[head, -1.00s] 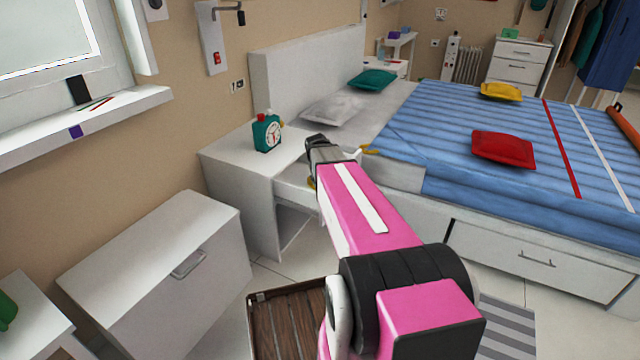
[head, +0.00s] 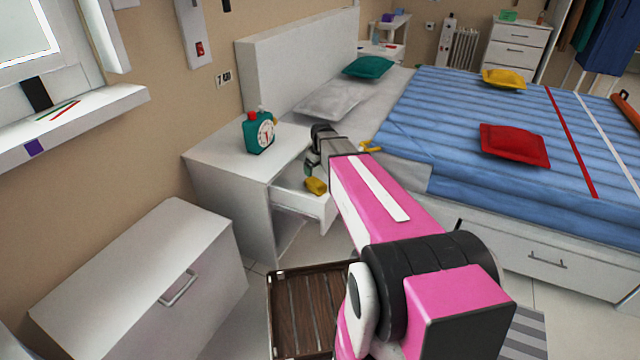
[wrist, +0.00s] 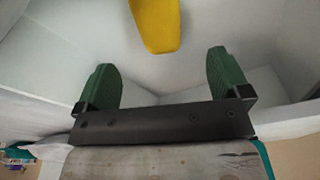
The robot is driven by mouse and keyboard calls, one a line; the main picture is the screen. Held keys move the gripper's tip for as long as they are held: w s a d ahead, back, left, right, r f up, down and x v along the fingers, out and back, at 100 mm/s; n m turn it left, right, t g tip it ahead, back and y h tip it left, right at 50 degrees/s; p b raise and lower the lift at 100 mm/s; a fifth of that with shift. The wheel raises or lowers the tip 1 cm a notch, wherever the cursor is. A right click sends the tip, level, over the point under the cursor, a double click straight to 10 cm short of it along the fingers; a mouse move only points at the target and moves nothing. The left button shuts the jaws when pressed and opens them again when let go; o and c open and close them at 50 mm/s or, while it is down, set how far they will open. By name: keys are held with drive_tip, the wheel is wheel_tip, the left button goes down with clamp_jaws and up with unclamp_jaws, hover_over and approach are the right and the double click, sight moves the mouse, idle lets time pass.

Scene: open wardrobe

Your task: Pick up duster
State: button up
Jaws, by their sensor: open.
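A yellow object (head: 316,186), which I take to be the duster, lies in the open drawer (head: 296,200) of the white bedside desk. In the wrist view a yellow rounded end (wrist: 156,22) shows inside the white drawer, ahead of my fingers and cut off by the top edge. My gripper (head: 313,166) is over the drawer, just above the yellow object in the head view. In the wrist view its two green fingers (wrist: 162,66) are spread apart with nothing between them. The yellow object is beyond the fingertips, apart from them.
A green alarm clock (head: 258,133) stands on the white desk top (head: 215,152), left of my gripper. A wooden slatted crate (head: 312,270) is on the floor below.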

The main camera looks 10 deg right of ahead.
sight(316, 182)
drive_tip(key=f, duration=0.3)
drive_tip(key=w+f, duration=0.1)
drive_tip(key=f, duration=0.6)
drive_tip(key=shift+w+a, duration=0.2)
drive_tip(key=shift+a, duration=0.1)
drive_tip(key=c, duration=1.1)
drive_tip(key=shift+r, duration=0.1)
wheel_tip(316, 182, up, 10)
drive_tip(key=shift+f, duration=0.1)
